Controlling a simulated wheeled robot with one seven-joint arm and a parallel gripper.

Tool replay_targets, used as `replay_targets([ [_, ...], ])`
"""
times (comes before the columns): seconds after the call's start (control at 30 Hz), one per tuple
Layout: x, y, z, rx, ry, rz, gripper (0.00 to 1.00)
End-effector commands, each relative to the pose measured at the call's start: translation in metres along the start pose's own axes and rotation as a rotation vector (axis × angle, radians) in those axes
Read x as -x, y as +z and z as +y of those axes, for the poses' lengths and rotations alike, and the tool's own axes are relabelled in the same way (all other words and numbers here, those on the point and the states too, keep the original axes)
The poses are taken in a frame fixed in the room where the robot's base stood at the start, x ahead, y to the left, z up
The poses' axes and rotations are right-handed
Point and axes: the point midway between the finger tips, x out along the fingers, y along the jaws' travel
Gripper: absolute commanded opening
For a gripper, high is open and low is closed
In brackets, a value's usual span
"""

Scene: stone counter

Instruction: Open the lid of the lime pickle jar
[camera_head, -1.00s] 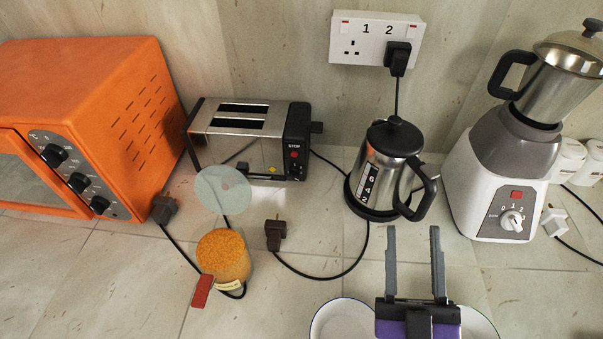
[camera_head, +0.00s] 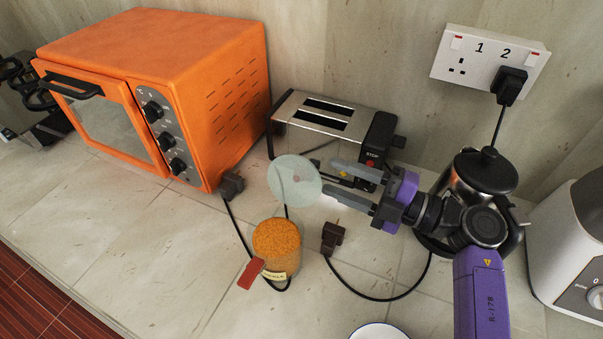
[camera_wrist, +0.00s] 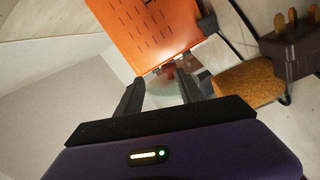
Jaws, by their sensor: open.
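The lime pickle jar (camera_head: 277,250) stands on the counter, with orange-brown contents and a pale label low on its front. Its pale green, see-through lid disc (camera_head: 295,181) is raised behind the jar mouth, so the contents show from above. A red clasp (camera_head: 250,273) sticks out at the front left of the jar. My gripper (camera_head: 332,177) is open, its two fingers pointing left at the right edge of the lid. In the wrist view the lid (camera_wrist: 163,92) shows beyond and between the fingers; the jar (camera_wrist: 248,84) is to their right. Contact with the lid cannot be told.
A steel toaster (camera_head: 325,125) stands close behind the lid and fingers. An orange oven (camera_head: 170,85) is at the left. A dark plug (camera_head: 333,237) and its cable lie right of the jar. A kettle (camera_head: 483,170) stands behind my arm. Front-left counter is clear.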

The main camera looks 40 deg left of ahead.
Motion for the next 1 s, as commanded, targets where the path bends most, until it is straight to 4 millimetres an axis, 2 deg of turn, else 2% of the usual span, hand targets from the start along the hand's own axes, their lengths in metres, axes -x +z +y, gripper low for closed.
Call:
replay_targets([
  [0.03, 0.000, -0.002, -0.008, -0.018, -0.025, 0.011, 0.45],
  [0.17, -0.007, -0.004, -0.015, -0.034, -0.051, 0.022, 0.45],
  [0.5, -0.057, -0.005, -0.016, -0.034, -0.049, 0.022, 0.45],
  [0.63, -0.071, -0.005, -0.017, -0.033, -0.048, 0.021, 0.45],
  [1.0, -0.077, -0.005, -0.018, -0.033, -0.047, 0.019, 0.45],
])
